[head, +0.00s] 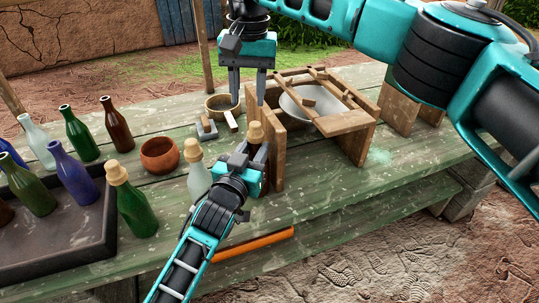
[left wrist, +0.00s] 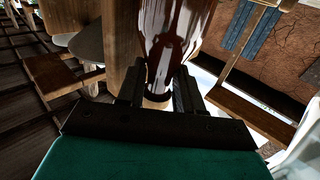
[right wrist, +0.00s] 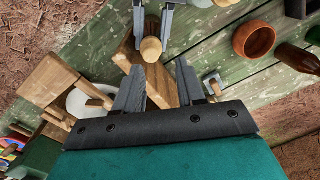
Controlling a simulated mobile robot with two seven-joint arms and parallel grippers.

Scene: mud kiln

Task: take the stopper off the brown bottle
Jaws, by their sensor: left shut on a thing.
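The brown bottle (left wrist: 178,30) stands between the jaws of my left gripper (head: 250,158), which is shut on it. Its tan stopper (head: 255,133) sits in the neck and shows above the left jaws; most of the bottle is hidden in the head view. The stopper also shows in the right wrist view (right wrist: 151,49), close to the left gripper's fingers. My right gripper (head: 248,98) points down, open and empty, behind the stopper and above it. In the right wrist view its fingers (right wrist: 159,70) are spread apart, with the stopper beyond them.
A wooden rack (head: 350,122) with a white bowl (head: 308,103) stands right of the held bottle. A stoppered clear bottle (head: 198,178), stoppered green bottle (head: 135,210) and reddish bowl (head: 159,154) stand left. A dark tray (head: 60,258) holds bottles. An orange stick (head: 253,246) lies in front.

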